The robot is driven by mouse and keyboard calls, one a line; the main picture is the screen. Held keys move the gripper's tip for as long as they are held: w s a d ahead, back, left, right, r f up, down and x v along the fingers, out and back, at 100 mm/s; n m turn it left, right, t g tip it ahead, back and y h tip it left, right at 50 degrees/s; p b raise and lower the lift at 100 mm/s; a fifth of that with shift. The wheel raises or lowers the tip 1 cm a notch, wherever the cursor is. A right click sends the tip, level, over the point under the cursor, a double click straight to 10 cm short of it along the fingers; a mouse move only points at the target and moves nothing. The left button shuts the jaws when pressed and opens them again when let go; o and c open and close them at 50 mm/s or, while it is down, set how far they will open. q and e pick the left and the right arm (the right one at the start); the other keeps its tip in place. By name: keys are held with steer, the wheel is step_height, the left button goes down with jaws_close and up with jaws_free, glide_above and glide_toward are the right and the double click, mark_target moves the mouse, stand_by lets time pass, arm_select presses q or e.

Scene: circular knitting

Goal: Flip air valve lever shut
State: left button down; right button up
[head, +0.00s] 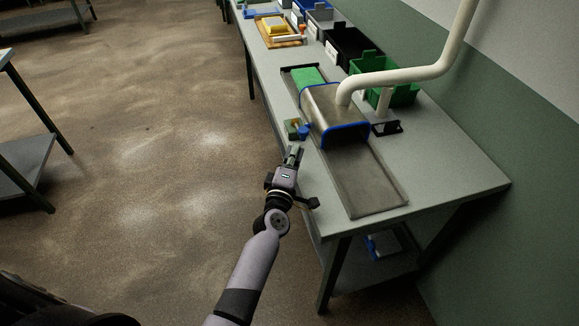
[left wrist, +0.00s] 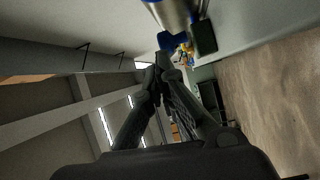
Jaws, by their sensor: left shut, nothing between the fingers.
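A small blue part (head: 304,131), which looks like the valve lever, sits at the near left side of a metal hood with a blue rim (head: 336,108). A small green box (head: 291,128) is just left of it. My left gripper (head: 294,152) is shut and empty, just in front of the blue part at the table's left edge. In the left wrist view the blue part (left wrist: 172,41) is just beyond the closed fingertips (left wrist: 162,66). I cannot tell whether they touch. The lever's exact angle is too small to make out. My right gripper is not in view.
A grey flat bed (head: 365,182) runs out of the hood towards the table's near end. A white pipe (head: 420,75) rises from the hood. Black (head: 347,47) and green bins (head: 400,94) stand along the wall. Open floor (head: 150,150) lies left of the table.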

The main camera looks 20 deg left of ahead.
arm_select(q)
steer(key=s, duration=0.6)
steer(key=shift+s+d, duration=0.2)
steer(key=shift+s, duration=0.05)
steer(key=shift+f, duration=0.15)
